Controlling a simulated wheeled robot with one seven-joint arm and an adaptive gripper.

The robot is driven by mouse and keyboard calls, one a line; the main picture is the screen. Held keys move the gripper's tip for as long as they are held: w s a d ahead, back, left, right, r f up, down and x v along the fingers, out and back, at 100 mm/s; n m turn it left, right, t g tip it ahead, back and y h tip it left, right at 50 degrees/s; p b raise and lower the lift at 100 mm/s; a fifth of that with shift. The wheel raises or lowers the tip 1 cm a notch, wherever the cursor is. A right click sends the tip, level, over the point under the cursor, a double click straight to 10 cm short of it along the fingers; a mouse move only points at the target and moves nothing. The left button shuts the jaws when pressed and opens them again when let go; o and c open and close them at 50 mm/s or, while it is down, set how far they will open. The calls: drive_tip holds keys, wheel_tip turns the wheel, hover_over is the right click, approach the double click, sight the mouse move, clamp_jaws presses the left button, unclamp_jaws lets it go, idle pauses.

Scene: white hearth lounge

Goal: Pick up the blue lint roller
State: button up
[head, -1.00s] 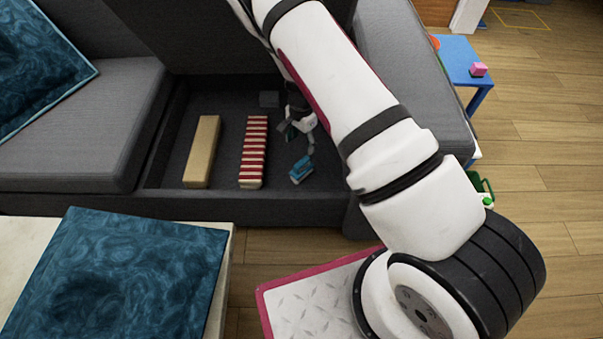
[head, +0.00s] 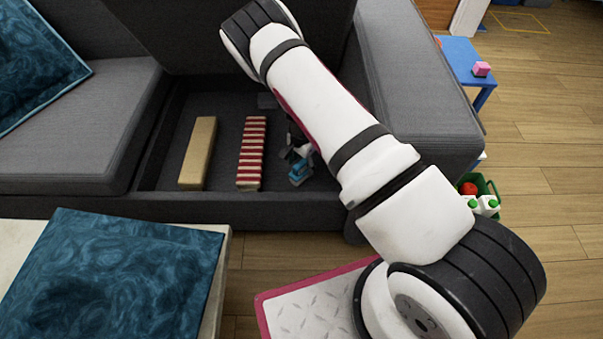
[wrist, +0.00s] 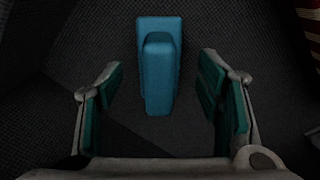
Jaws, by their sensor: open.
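The blue lint roller (head: 299,172) lies on the dark floor of the open sofa compartment (head: 221,175), right of a red-and-white striped block. In the wrist view the blue lint roller (wrist: 158,65) is near the top middle, with its narrower part toward me. My gripper (wrist: 158,85) is open and empty, one green-padded finger on each side of the roller's near end. I see no contact. In the head view my gripper (head: 297,155) is just above and behind the roller, partly hidden by my arm.
The striped block (head: 251,153) and a tan block (head: 198,153) lie left of the roller. A blue cushion (head: 115,275) is at front left. A green basket (head: 483,187) stands at right.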

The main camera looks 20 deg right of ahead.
sight(302, 169)
wheel_tip(302, 169, down, 3)
drive_tip(key=shift+f+b, duration=0.1)
drive_tip(key=shift+b, duration=0.4)
drive_tip(key=c, duration=1.4)
wheel_tip(302, 169, up, 10)
drive_tip(key=p, duration=0.4)
